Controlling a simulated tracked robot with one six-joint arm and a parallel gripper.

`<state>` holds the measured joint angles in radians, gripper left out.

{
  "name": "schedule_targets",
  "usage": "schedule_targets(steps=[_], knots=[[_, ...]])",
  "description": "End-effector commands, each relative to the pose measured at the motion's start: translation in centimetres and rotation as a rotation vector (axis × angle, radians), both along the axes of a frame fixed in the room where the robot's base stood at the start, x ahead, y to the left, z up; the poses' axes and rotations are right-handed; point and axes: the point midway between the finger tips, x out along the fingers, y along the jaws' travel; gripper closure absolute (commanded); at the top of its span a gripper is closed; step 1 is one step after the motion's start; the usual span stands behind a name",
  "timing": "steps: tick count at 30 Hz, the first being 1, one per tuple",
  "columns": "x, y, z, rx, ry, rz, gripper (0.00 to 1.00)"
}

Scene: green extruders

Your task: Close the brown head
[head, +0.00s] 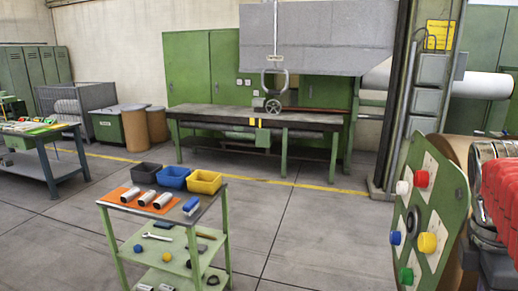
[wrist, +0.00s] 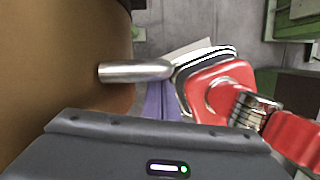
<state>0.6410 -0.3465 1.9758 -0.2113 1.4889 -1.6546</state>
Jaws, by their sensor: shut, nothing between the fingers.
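A brown rounded body (head: 459,152) shows at the right edge in the head view, partly behind a green plate with coloured knobs (head: 429,205). In the wrist view a large smooth brown surface (wrist: 55,65) fills the left side. A bright metal rod (wrist: 135,71) sticks out from it to the right. My gripper (wrist: 165,145) shows as a dark grey housing with a small green light along the bottom of the wrist view, close to the brown surface. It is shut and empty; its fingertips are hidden. Whether it touches the brown surface cannot be told.
Red ribbed parts (head: 501,195) and metal rings stand beside the brown body; a red part (wrist: 225,85) is right of the rod. A green cart (head: 112,235) with bins and tools stands left of centre. A workbench (head: 218,118) is at the back; the floor between is clear.

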Motion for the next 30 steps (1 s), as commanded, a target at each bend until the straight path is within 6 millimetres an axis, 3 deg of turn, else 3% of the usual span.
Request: schedule_targets(steps=[1,14,28,30], knots=[[-0.7,-1.2,-0.2,-0.030,0.025,-0.007,1.00],[-0.4,-0.8,-0.4,-0.027,0.028,-0.001,1.00],[1.8,3.8,-0.2,-0.005,0.004,0.005,1.00],[2.0,3.9,1.4,-0.007,0.000,0.005,1.00]])
